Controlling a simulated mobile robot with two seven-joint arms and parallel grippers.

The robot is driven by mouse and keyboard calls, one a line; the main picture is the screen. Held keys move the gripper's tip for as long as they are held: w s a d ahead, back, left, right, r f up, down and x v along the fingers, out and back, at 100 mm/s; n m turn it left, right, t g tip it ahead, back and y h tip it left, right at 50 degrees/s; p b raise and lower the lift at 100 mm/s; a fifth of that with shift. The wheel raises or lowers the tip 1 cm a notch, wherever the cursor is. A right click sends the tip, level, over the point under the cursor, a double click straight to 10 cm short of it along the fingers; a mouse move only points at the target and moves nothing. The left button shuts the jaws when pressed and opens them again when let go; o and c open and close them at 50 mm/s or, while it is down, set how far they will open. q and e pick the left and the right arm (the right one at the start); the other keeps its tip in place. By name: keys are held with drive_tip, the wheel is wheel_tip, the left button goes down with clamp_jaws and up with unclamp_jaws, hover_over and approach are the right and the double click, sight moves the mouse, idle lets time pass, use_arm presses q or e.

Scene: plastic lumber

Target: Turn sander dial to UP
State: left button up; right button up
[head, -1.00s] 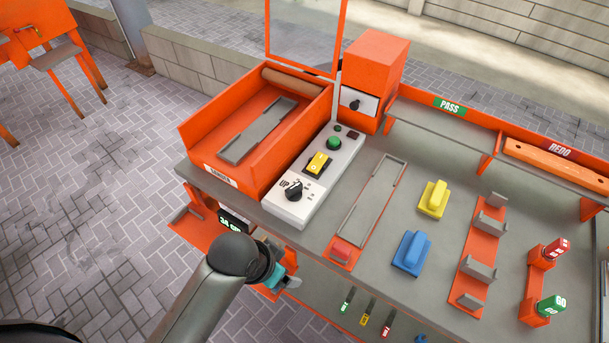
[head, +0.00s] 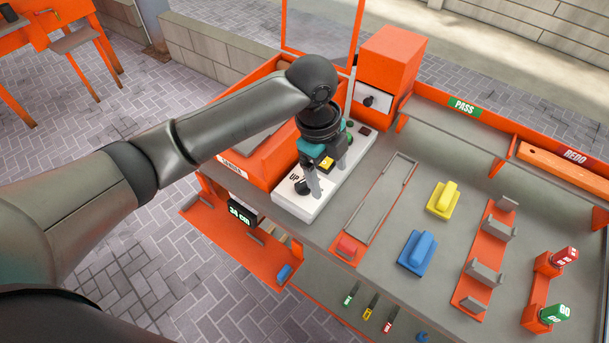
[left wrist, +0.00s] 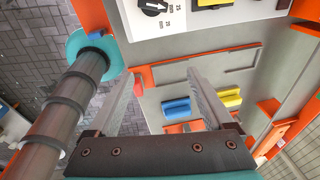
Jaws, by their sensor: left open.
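The sander's white control box (head: 317,204) stands on the bench beside the orange sander tray. Its black dial (head: 303,188) sits at the front end, close to the printed word UP. One finger of my left gripper (head: 328,180) partly covers the dial. The gripper is over the box, open and empty, with its fingers pointing down. In the left wrist view the dial (left wrist: 152,7) is cut by the top edge, beyond the parted fingers (left wrist: 162,76). I cannot tell exactly where its pointer aims. My right gripper is not in view.
A yellow switch (head: 326,163) and a green button (head: 349,125) are on the same box. An orange housing with its own knob (head: 370,101) stands behind. Yellow (head: 443,199) and blue blocks (head: 416,251) sit to the right. My left arm crosses the sander tray.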

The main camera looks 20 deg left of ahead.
sight(304, 181)
use_arm(q)
drive_tip(key=w+a+r+m+y, duration=0.2)
drive_tip(key=w+a+r+m, duration=0.15)
drive_tip(key=a+r, duration=0.25)
drive_tip(key=shift+g, duration=0.3)
wheel_tip(304, 181, down, 15)
drive_tip(key=shift+r+b, duration=0.15)
drive_tip(key=shift+b, duration=0.65)
clamp_jaws()
